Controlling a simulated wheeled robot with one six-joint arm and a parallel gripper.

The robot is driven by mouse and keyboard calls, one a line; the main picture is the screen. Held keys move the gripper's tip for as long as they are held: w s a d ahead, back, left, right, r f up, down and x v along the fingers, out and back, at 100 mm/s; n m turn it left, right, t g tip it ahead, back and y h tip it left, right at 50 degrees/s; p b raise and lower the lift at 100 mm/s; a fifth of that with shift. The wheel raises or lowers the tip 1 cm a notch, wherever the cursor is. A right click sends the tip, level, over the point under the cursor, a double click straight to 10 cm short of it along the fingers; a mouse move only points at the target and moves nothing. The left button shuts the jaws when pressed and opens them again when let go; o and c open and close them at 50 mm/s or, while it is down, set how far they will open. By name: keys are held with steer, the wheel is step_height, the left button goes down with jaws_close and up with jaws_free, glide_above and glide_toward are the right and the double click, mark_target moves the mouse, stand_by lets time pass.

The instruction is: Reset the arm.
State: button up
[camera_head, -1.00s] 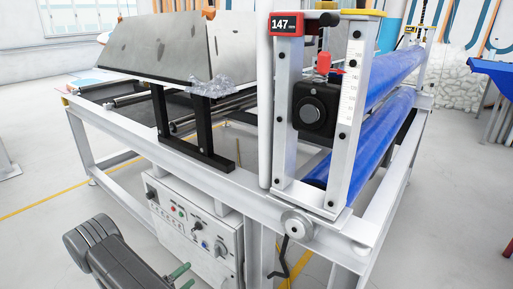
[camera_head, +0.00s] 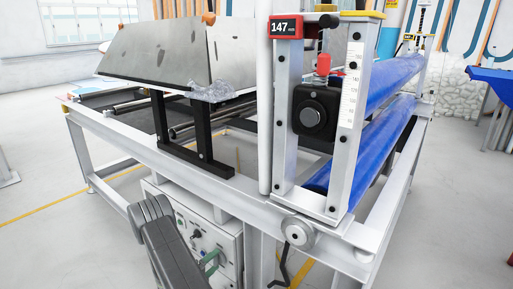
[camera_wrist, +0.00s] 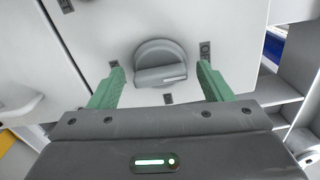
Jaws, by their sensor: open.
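My gripper (camera_wrist: 160,72) shows in the wrist view with its two green fingers spread apart and nothing held between them. A round grey knob (camera_wrist: 160,62) on a pale panel lies ahead, between the fingertips in the picture. I cannot tell whether the fingers touch the panel. In the head view, part of my green gripper (camera_head: 211,260) shows in front of the control box (camera_head: 228,250) under the machine frame. My dark grey arm hides much of the box's left and lower front.
The white machine frame (camera_head: 110,131) stands close, with blue rollers (camera_head: 365,140) at the right and a hand crank (camera_head: 297,233) at its front corner. A sloping grey plate (camera_head: 150,55) sits on top. Open floor (camera_head: 50,240) lies to the left.

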steer(key=m, duration=0.8)
steer(key=shift+p, duration=0.3)
steer(key=shift+m+p, duration=1.45)
steer(key=shift+m, duration=2.35)
